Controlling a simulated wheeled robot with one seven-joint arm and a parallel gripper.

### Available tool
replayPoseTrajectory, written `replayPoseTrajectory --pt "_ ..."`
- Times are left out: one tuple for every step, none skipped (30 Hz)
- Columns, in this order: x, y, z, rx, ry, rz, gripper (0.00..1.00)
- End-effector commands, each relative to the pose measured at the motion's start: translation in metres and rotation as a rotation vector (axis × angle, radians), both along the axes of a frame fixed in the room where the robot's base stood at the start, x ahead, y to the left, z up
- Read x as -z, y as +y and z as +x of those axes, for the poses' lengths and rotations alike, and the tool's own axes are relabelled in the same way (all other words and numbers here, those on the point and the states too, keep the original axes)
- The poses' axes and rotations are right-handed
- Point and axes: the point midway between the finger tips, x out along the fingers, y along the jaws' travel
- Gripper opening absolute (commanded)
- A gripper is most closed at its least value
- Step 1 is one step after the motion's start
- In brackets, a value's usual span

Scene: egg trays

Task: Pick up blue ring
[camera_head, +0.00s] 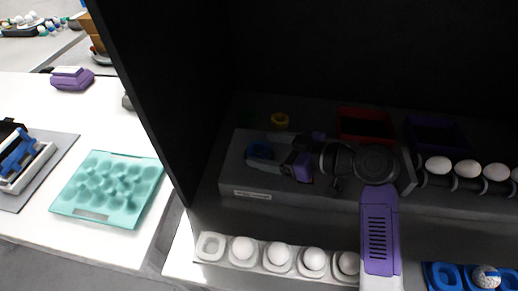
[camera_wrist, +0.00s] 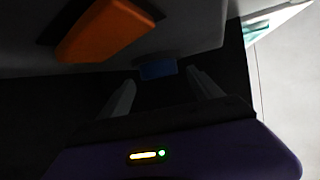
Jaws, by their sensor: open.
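The blue ring (camera_head: 260,149) sits at the left end of a grey platform (camera_head: 238,172) inside the dark enclosure. In the wrist view a dark blue piece (camera_wrist: 158,70) lies ahead, between the lines of my two fingers. My gripper (camera_head: 262,166) reaches in from the right, close to the ring in the head view. Its fingers are spread in the wrist view (camera_wrist: 160,88) and nothing is held between them. The picture is too dark to tell whether the fingertips touch the ring.
A yellow ring (camera_head: 280,120) stands behind the blue one. An orange block-like shape (camera_wrist: 105,28) shows in the wrist view. A red tray (camera_head: 366,125) and a dark purple tray (camera_head: 436,133) lie right. A white egg holder (camera_head: 210,246) runs along the front. A black wall (camera_head: 150,100) bounds the left.

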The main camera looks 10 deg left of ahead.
Motion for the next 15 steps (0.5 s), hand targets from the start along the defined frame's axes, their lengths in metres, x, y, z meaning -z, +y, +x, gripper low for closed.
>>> replayPoseTrajectory --pt "0.0024 0.0063 0.0023 -0.002 0.002 0.000 0.74" --pt "0.0035 0.0088 0.0036 -0.001 0.002 0.001 0.74" --pt "0.0049 0.0115 0.0049 -0.001 0.002 0.001 0.74" --pt "0.0060 0.0130 0.0056 -0.001 0.002 0.001 0.74" --pt "0.0066 0.0141 0.0062 -0.001 0.001 0.001 0.74" --pt "0.0073 0.0151 0.0068 0.000 0.001 0.000 0.74" --pt "0.0075 0.0155 0.0069 0.000 0.001 0.000 0.74" --pt "0.0076 0.0155 0.0070 0.000 0.001 0.000 0.74" --pt "0.0077 0.0154 0.0070 0.000 0.001 0.000 0.74" --pt "0.0076 0.0154 0.0070 0.000 0.001 0.000 0.74" --pt "0.0076 0.0153 0.0069 0.000 0.001 0.000 0.74" --pt "0.0077 0.0152 0.0069 0.000 0.001 0.000 0.74" --pt "0.0077 0.0151 0.0069 0.000 0.001 0.000 0.70" --pt "0.0077 0.0151 0.0069 0.000 0.001 0.000 0.64" --pt "0.0076 0.0151 0.0068 0.000 0.001 0.000 0.56"
